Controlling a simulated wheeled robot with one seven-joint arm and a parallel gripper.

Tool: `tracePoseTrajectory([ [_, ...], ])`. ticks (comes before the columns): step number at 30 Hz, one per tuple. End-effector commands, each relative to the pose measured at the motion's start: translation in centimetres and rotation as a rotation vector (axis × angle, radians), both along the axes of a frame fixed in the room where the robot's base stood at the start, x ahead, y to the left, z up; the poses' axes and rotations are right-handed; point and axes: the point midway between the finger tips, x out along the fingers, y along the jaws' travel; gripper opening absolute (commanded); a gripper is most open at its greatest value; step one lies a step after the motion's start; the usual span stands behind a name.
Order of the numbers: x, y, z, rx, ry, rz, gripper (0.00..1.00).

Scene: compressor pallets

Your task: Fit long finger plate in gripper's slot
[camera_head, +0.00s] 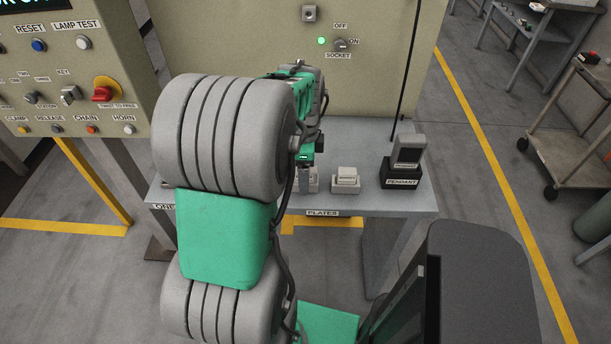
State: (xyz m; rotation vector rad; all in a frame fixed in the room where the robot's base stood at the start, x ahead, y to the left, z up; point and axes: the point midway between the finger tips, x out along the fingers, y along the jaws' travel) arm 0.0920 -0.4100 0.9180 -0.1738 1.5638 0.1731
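My arm reaches over a grey shelf (400,203) whose front edge bears a PLATES label (322,213). My gripper (305,178) points down at the shelf, above or at a light block (314,182) that it partly hides. A second light block (346,179) with a raised top stands just to the right, apart from the gripper. Which of these is the long finger plate I cannot tell. The gripper's slot is not discernible. The fingers are small and partly hidden by my arm, so whether they are open or hold anything is unclear.
A pendant in a black holder (401,175) stands at the shelf's right end. A beige cabinet (370,80) with a socket switch rises behind, with a dark cable hanging down. A button panel (75,70) is at left. The shelf's right rear is clear.

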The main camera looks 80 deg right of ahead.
Motion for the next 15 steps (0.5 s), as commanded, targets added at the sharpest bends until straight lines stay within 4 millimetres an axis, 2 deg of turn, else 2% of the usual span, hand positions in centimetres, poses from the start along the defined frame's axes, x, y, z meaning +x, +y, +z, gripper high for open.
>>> tracePoseTrajectory([
  [2,0.00,0.00,-0.01,0.000,0.000,0.000,0.79],
  [15,0.00,0.01,-0.02,0.000,0.000,0.000,0.43],
])
